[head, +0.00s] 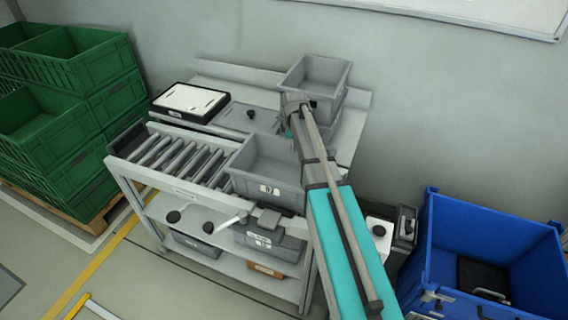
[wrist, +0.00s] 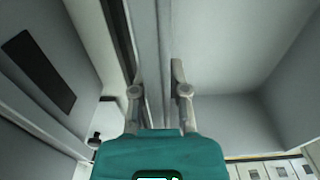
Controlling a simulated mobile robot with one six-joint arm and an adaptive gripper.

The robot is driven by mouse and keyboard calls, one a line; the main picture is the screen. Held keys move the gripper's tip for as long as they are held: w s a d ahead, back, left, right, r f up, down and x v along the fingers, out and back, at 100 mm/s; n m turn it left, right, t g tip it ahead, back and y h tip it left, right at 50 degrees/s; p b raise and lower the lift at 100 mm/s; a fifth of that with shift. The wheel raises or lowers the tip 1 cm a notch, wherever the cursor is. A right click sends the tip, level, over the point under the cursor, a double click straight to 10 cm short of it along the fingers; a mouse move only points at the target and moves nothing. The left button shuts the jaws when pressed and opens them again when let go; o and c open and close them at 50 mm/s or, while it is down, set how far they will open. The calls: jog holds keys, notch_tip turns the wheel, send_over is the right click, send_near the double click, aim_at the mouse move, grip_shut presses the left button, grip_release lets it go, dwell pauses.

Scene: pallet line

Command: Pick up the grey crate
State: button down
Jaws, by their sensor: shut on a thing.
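The grey crate (head: 320,72) is at the back right of the workbench, open at the top, above another grey crate or box whose side shows below it. My gripper (head: 294,106) is at its near left rim, partly hidden by my arm. In the wrist view my gripper (wrist: 157,82) has one finger on each side of a grey wall and is shut on it. The crate's pale inside (wrist: 230,50) fills the right of that view. I cannot tell whether the crate touches what is below it. A second grey crate (head: 262,180) with a white label stands at the bench's front.
A roller section (head: 170,155) and a black-edged tray (head: 190,101) lie on the bench (head: 140,172). Bins fill its lower shelf. Green crates (head: 65,85) are stacked on a pallet at left. A blue bin (head: 445,262) stands at right. A wall is close behind.

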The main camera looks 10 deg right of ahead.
jog(key=shift+r, duration=0.2)
notch_tip(320, 180, up, 3)
jog(key=p, duration=0.3)
jog(key=shift+f, duration=0.15)
jog(key=s+d+r+p, duration=0.4)
jog(key=s+r+p, duration=0.6)
jog(key=s, duration=0.3)
jog(key=shift+s+d, duration=0.15)
jog(key=shift+s, duration=0.05)
dwell(0.8)
jog(key=shift+d, duration=0.1)
